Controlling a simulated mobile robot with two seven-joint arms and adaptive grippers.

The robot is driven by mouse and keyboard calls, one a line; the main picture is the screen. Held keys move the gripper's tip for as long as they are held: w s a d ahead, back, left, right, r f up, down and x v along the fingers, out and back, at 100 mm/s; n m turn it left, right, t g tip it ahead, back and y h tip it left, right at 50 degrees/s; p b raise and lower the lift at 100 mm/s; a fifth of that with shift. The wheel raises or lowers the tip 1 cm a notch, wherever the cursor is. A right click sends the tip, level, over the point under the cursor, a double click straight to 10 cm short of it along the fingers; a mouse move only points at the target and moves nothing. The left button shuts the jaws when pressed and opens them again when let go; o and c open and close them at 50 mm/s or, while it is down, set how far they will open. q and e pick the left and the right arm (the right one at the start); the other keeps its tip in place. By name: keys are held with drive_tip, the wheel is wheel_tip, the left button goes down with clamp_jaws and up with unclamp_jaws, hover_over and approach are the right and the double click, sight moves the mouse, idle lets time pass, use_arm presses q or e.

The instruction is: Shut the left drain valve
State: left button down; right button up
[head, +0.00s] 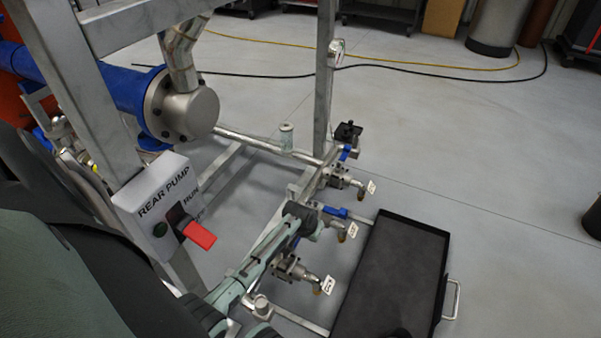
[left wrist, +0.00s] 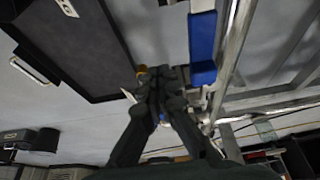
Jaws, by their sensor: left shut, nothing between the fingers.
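Three small drain valves with tags sit in a row on the metal pipe in the head view: a near one (head: 290,268), a middle one (head: 332,222) and a far one (head: 345,180). The near valve's blue handle is mostly hidden by my left arm. The middle valve's blue handle (head: 336,211) points toward the tray. My left gripper (head: 310,217) is over the row, beside the middle valve. In the left wrist view its fingers (left wrist: 158,84) are together and empty, close to a yellowish outlet (left wrist: 142,70). A blue handle (left wrist: 203,45) lies beside the fingers. Contact cannot be told.
A black tray (head: 441,262) lies on the floor right of the valves. A REAR PUMP box (head: 158,190) with a red switch handle (head: 199,235) stands left of the arm. Grey frame posts (head: 324,85) rise around the pipe. The floor beyond is mostly clear, with cables.

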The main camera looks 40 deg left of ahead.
use_arm(q)
drive_tip(key=shift+d+r, duration=0.2)
wheel_tip(320, 180, up, 7)
drive_tip(key=p, duration=0.2)
drive_tip(key=shift+f, duration=0.15)
idle(0.6)
